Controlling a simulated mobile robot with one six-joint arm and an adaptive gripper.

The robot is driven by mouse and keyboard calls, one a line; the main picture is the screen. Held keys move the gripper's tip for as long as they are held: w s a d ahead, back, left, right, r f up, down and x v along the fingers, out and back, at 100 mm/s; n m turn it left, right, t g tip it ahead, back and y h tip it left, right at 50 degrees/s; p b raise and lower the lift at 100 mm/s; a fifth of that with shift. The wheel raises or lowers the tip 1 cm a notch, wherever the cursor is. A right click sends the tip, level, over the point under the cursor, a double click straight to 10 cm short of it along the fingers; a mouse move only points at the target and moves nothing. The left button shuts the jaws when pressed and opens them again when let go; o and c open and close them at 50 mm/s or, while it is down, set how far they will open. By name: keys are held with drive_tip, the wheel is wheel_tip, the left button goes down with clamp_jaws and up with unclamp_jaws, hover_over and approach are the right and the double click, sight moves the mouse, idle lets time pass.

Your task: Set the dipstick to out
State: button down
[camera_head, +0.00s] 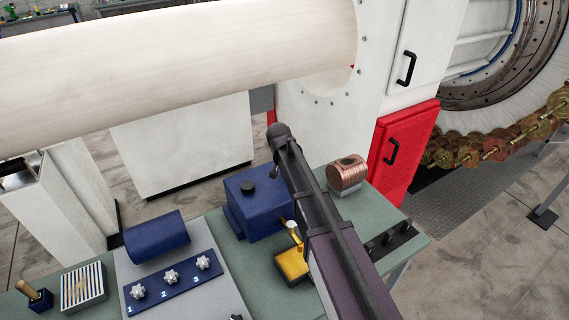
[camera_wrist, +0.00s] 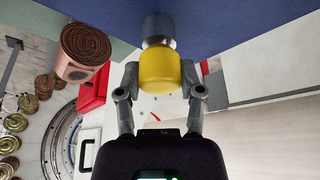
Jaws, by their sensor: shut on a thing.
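The dipstick's yellow cap (camera_wrist: 159,72) sits between the two fingers of my gripper (camera_wrist: 161,78) in the wrist view. The fingers are shut on it from both sides. A grey metal collar (camera_wrist: 159,27) shows just beyond the cap, against the blue housing (camera_wrist: 240,18). In the head view the blue housing (camera_head: 258,208) stands on the bench, partly behind my arm. The dipstick and my gripper cannot be made out there; my arm covers that area. How far the dipstick sits in the housing cannot be told.
A copper coil (camera_head: 347,173) stands right of my arm, and a yellow block (camera_head: 292,266) stands close to its left. A knob panel (camera_head: 172,284) and blue cylinder (camera_head: 156,236) are further left. A large white roll (camera_head: 180,70) spans above the bench.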

drive_tip(key=shift+r+p, duration=4.5)
drive_tip(key=shift+r, duration=0.15)
drive_tip(key=shift+c, duration=1)
unclamp_jaws()
drive_tip(key=shift+f, duration=0.15)
